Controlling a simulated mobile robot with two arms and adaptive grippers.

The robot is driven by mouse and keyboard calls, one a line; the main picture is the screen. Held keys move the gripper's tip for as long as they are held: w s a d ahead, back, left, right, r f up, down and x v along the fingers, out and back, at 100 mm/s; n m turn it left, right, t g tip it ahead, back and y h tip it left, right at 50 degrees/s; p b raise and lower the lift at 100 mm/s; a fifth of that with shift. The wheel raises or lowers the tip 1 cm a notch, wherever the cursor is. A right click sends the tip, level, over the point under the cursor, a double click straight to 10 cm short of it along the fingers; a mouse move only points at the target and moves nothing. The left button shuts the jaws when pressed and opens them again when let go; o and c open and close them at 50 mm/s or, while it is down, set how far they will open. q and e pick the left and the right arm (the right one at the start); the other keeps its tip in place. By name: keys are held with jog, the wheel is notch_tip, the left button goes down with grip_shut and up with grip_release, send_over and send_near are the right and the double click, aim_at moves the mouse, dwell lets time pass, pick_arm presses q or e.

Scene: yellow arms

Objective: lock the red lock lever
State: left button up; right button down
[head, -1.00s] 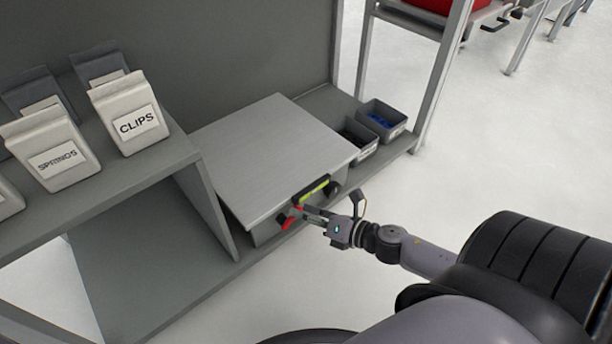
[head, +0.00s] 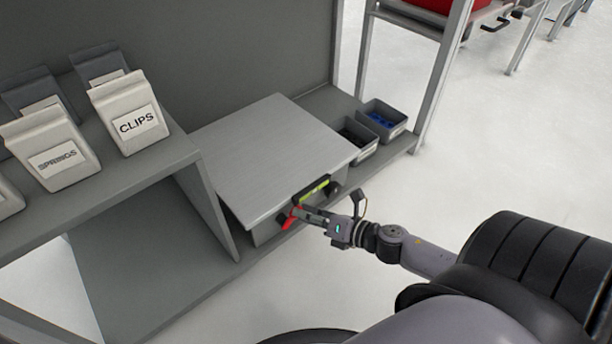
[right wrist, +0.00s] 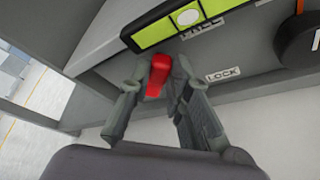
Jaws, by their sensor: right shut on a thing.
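The red lock lever (head: 291,218) is on the front face of the grey metal box (head: 270,150), near its lower front corner in the head view. In the right wrist view the red lever (right wrist: 158,75) sits between the two fingers of my right gripper (right wrist: 155,80), beside a "LOCK" label (right wrist: 223,75). My right gripper (head: 298,213) is shut on the lever, and its fingers hide part of it in the head view. My left gripper is not in view.
A yellow-green panel (right wrist: 185,22) and a round black knob (right wrist: 298,42) are on the box front close to the gripper. Two small grey bins (head: 384,118) stand beside the box. A shelf (head: 165,157) with labelled containers is at the left. Open floor lies at right.

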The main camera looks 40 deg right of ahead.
jog(key=shift+f, duration=0.1)
notch_tip(320, 180, down, 8)
jog(key=m+t+y+b, duration=0.2)
jog(key=m+t+b, duration=0.2)
jog(key=m, duration=1.3)
jog(key=shift+t+b, duration=0.35)
jog(key=shift+t, duration=0.65)
jog(key=c, duration=1.5)
grip_release()
